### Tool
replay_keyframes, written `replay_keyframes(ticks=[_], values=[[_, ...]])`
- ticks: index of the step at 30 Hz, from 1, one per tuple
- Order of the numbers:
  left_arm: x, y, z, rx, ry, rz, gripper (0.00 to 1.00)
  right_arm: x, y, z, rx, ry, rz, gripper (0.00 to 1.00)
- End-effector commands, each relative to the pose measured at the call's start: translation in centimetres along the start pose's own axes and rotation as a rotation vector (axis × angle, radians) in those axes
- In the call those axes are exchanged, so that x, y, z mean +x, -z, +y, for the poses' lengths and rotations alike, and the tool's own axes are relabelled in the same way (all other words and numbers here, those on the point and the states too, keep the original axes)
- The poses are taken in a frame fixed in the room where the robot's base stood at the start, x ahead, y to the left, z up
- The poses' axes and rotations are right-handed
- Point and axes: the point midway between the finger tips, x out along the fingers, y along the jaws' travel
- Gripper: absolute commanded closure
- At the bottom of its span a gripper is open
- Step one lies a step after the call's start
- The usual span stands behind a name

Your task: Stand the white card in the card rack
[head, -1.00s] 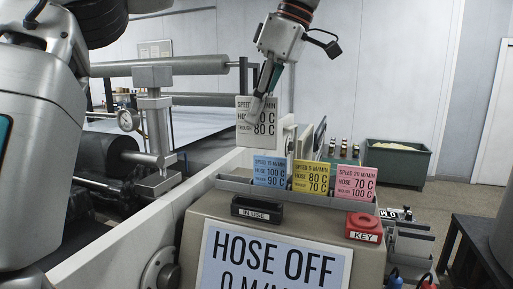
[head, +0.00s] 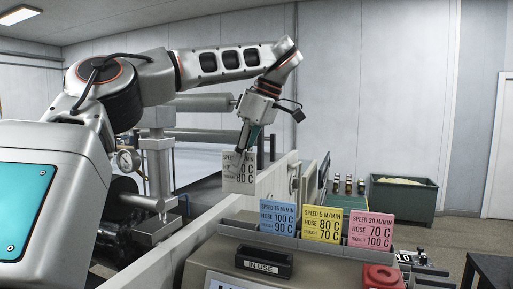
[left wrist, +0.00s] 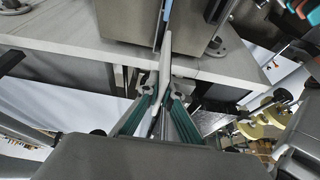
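The white card (head: 238,180), printed with dark lettering, hangs upright from my left gripper (head: 246,142) in the head view. The fingers are shut on its top and cover part of the print. In the left wrist view the card (left wrist: 166,60) shows nearly edge-on between the fingers (left wrist: 160,98). The grey card rack (head: 312,244) stands on the machine to the right of and nearer than the card. It holds a blue card (head: 277,217), a yellow card (head: 322,224) and a pink card (head: 371,231), all upright. The white card is apart from the rack. My right gripper is not in view.
A black "IN USE" holder (head: 264,264) sits in front of the rack, with a red key block (head: 380,279) to its right. A pale machine wall (head: 278,178) runs behind the rack. Rollers stand behind my arm. A green bin (head: 403,200) is at the back right.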

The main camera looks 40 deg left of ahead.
Motion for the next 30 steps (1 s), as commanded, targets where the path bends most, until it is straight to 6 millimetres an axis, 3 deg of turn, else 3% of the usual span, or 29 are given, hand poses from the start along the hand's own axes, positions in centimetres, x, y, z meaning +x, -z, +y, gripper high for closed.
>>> replay_keyframes(ticks=[6, 20, 30], values=[[1.4, 0.8, 0.5, -0.011, -0.006, -0.002, 1.0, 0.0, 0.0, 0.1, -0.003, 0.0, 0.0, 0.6], [1.4, 0.8, 0.5, -0.01, -0.008, -0.001, 1.0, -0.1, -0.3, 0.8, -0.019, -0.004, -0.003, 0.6], [4.1, -0.3, 0.5, -0.01, -0.005, -0.003, 1.0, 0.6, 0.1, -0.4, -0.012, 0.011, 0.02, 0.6]])
